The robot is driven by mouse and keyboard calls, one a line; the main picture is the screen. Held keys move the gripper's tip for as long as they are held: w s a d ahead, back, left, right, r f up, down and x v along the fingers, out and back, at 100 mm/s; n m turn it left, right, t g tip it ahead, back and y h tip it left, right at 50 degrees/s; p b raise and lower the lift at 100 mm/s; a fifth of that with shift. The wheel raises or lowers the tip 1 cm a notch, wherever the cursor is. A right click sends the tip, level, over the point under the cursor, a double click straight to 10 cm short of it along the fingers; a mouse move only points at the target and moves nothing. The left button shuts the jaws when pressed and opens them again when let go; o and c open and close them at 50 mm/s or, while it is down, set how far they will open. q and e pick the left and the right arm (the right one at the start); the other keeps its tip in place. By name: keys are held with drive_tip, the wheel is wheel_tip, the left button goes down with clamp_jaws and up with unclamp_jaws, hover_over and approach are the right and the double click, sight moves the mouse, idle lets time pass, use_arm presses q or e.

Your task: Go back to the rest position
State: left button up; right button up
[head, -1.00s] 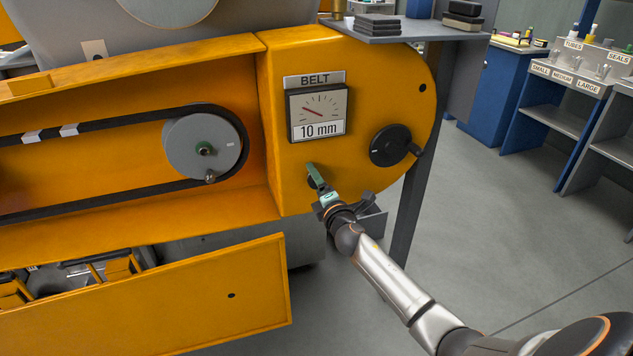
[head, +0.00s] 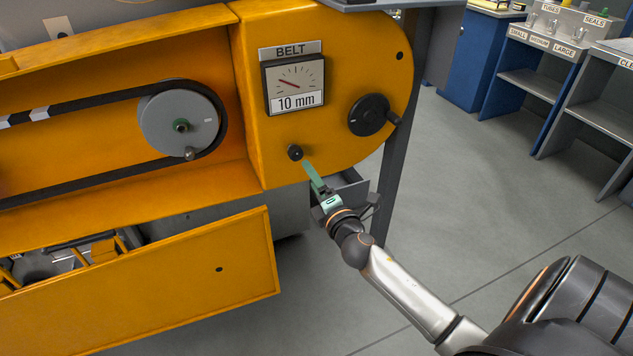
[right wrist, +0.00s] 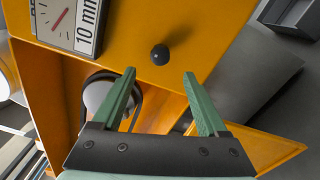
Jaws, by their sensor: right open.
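My right gripper (head: 313,175) has green fingers and sits just below and right of a small black knob (head: 295,152) on the orange machine housing (head: 345,70). In the right wrist view my right gripper (right wrist: 160,82) is open and empty. The knob (right wrist: 160,55) shows beyond the fingertips there, apart from them. My left gripper is not in view.
A belt gauge (head: 295,85) reading 10 mm and a black crank dial (head: 370,115) are on the housing. A belt pulley (head: 180,122) is at left. A grey tray (head: 350,188) lies behind the gripper.

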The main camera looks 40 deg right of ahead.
drive_tip(key=shift+s+a, duration=0.15)
drive_tip(key=shift+s, duration=0.55)
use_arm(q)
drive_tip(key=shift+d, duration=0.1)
use_arm(e)
drive_tip(key=s+a+f+m+g+y, duration=0.75)
drive_tip(key=s+a+f+m, duration=0.75)
drive_tip(key=s+a+f, duration=0.55)
use_arm(q)
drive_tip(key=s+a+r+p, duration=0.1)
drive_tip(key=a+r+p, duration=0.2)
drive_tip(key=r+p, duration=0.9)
drive_tip(key=p, duration=0.4)
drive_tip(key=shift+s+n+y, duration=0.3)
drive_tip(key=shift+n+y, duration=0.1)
use_arm(e)
drive_tip(key=s+r+m, duration=0.1)
drive_tip(key=s+r, duration=0.2)
drive_tip(key=r, duration=1)
drive_tip(key=shift+d+r+m+h, duration=0.3)
drive_tip(key=shift+d+r+h, duration=0.05)
drive_tip(key=shift+d, duration=0.05)
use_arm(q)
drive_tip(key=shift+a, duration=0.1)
use_arm(e)
drive_tip(key=shift+g, duration=0.25)
